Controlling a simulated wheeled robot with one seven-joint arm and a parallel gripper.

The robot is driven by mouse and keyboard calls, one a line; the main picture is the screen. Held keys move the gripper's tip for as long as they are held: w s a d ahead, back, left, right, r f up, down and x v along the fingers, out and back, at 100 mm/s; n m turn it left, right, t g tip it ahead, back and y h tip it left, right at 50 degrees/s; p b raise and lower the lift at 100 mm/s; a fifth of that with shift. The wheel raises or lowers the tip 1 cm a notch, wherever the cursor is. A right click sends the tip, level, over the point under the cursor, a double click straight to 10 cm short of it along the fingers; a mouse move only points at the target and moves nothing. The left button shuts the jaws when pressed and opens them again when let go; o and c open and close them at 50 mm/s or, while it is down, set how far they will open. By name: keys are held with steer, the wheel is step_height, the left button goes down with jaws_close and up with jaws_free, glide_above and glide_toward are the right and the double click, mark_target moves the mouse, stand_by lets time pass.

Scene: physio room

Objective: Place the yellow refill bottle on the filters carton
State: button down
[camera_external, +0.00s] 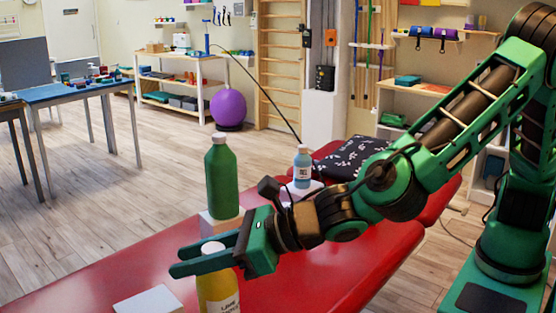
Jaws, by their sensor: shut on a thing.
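The yellow refill bottle (218,291) has a white cap and a white label, and its lower end is cut off by the bottom of the picture. My gripper (178,261) is shut on it just below the cap, with the fingers pointing left. The bottle looks upright; I cannot tell whether its base touches anything. Several white cartons stand on the red couch. A low one (148,300) is bare at front left. One (220,225) bears a green bottle, and another (297,190) bears a light blue bottle. I cannot read which is the filters carton.
The green bottle (221,180) stands tall just behind my gripper. The light blue bottle (303,167) is farther back, near a dark patterned cushion (350,158). The red couch (120,262) is clear at left. A blue table (75,92) stands far left.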

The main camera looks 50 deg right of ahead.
steer(key=w+a+r+n+g+y, duration=0.1)
steer(key=w+a+r, duration=0.2)
steer(key=a+r, duration=0.15)
steer(key=w+a+r+n+y, duration=0.1)
steer(key=w+a+r, duration=0.25)
steer(key=a, duration=0.25)
steer(key=w+d+f, duration=0.4)
steer(key=w+f, duration=0.5)
steer(key=shift+w+d+f, duration=0.2)
steer(key=shift+w+f, duration=0.05)
steer(key=shift+f, duration=0.25)
steer(key=c, duration=1.4)
jaws_free()
steer(key=shift+o, duration=0.2)
